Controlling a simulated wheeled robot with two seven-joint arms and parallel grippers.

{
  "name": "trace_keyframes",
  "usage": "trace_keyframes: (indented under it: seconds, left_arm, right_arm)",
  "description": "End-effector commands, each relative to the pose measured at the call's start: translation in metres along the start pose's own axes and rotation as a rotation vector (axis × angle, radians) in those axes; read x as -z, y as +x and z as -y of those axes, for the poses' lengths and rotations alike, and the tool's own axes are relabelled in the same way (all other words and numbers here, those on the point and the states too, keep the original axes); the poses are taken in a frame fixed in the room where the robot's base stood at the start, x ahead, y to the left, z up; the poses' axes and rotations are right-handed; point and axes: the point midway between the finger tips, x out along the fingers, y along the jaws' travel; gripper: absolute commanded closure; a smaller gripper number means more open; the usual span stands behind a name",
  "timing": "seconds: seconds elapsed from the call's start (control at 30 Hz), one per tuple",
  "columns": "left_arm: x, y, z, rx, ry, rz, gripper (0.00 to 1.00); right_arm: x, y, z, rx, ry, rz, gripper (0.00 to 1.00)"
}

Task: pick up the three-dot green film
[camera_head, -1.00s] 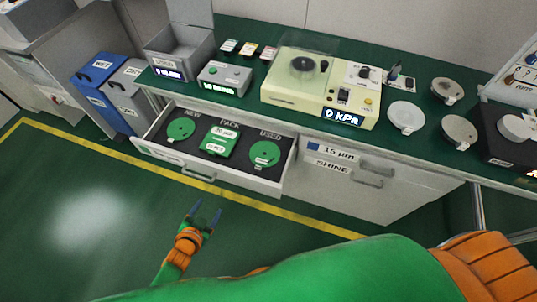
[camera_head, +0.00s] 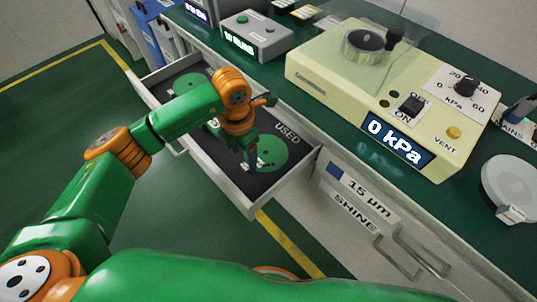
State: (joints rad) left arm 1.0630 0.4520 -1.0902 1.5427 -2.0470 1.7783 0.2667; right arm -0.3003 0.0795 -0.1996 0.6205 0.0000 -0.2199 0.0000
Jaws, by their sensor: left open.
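An open drawer (camera_head: 232,191) holds round green films. One green film (camera_head: 274,152) lies beside the USED label, with a pale tag on it. Another green film (camera_head: 187,84) lies in the back left part, partly behind my arm. The dots on either film are too small to make out. My left gripper (camera_head: 250,163) points down at the left part of the film by the USED label, open. I cannot tell whether its fingertips touch the film. The green pack in the middle of the drawer is mostly hidden by my left wrist. My right gripper is out of view.
The cream vacuum unit (camera_head: 370,90) reading 0 kPa stands on the bench right of the drawer. A grey timer box (camera_head: 258,36) stands behind. A pale disc (camera_head: 512,185) lies at the right. A closed drawer marked 15 µm SHINE (camera_head: 357,204) is below the bench.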

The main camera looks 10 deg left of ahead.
Motion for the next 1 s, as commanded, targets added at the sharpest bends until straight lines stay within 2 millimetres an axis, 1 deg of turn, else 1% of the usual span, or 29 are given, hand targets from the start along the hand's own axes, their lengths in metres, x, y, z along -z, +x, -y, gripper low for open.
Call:
trace_keyframes:
  seconds: [0.1, 0.17, 0.23, 0.4, 0.43, 0.47, 0.5, 0.57, 0.6, 0.7, 1.0]
  left_arm:
    - [0.002, 0.025, 0.002, 0.005, -0.001, -0.003, 0.28]
    - [0.001, 0.033, 0.002, 0.005, -0.001, -0.002, 0.28]
    - [0.001, 0.037, 0.002, 0.005, -0.001, 0.000, 0.28]
    - [0.001, 0.037, 0.002, 0.005, 0.000, 0.001, 0.28]
    - [0.001, 0.037, 0.002, 0.005, 0.000, 0.001, 0.31]
    - [0.001, 0.037, 0.002, 0.006, 0.000, 0.001, 0.39]
    - [0.001, 0.037, 0.002, 0.006, 0.000, 0.001, 0.50]
    - [0.001, 0.037, 0.002, 0.006, 0.000, 0.001, 0.66]
    - [0.001, 0.037, 0.002, 0.006, 0.000, 0.001, 0.77]
    - [0.001, 0.037, 0.002, 0.006, 0.000, 0.001, 1.00]
    - [0.000, 0.036, 0.002, 0.006, 0.000, 0.002, 1.00]
  right_arm:
    - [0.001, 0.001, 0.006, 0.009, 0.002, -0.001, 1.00]
    - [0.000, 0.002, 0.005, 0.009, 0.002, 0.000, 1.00]
    - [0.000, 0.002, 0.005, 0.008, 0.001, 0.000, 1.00]
    - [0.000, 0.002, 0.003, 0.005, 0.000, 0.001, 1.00]
    - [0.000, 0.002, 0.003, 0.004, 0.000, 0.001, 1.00]
    - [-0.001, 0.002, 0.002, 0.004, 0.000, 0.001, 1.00]
    - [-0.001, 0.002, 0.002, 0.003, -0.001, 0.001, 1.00]
    - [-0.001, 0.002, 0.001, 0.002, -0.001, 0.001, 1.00]
    - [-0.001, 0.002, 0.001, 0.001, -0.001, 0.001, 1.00]
    - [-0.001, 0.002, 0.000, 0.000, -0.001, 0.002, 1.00]
    - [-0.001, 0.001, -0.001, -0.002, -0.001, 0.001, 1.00]
